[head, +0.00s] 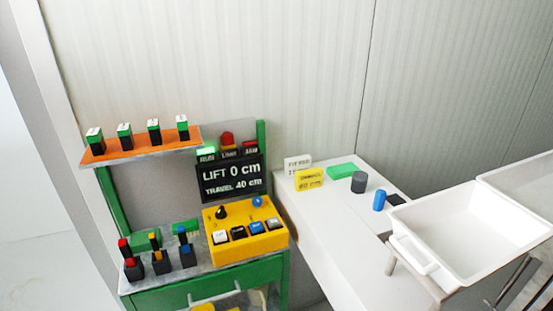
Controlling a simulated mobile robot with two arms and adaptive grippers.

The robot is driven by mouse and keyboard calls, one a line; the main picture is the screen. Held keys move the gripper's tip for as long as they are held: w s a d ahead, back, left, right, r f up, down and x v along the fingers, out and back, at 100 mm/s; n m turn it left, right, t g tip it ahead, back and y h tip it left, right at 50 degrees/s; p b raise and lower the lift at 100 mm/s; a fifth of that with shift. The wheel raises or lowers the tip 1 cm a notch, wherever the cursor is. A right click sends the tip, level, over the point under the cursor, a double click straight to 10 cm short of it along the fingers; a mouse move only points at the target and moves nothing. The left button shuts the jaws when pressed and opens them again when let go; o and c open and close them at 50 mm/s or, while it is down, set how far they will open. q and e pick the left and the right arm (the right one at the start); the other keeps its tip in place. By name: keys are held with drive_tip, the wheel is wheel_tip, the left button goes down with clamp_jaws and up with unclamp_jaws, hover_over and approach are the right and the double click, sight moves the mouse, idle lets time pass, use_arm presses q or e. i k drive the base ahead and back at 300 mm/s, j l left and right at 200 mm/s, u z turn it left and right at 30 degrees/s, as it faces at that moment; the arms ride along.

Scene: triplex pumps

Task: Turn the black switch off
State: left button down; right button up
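A yellow control box (247,252) sits on the green workbench (215,276) in the head view. A row of small rocker-like switches runs along its sloped face. The black switch (239,232) is in this row, between a white switch (220,237) and a blue switch (256,228). It is too small to tell which way it is tipped. A black knob (221,213) and a blue knob (257,201) stand behind the row. Neither of my grippers is in view.
A display (232,179) reads "LIFT 0 cm, TRAVEL 40 cm", with a lit green lamp (206,151) above. Several dark blocks with coloured tops (160,262) stand left of the box. A white table (330,225) and white tray (470,235) are at right.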

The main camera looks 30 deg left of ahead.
sight(221, 213)
drive_tip(key=u, duration=1.3)
drive_tip(key=j+z, duration=0.15)
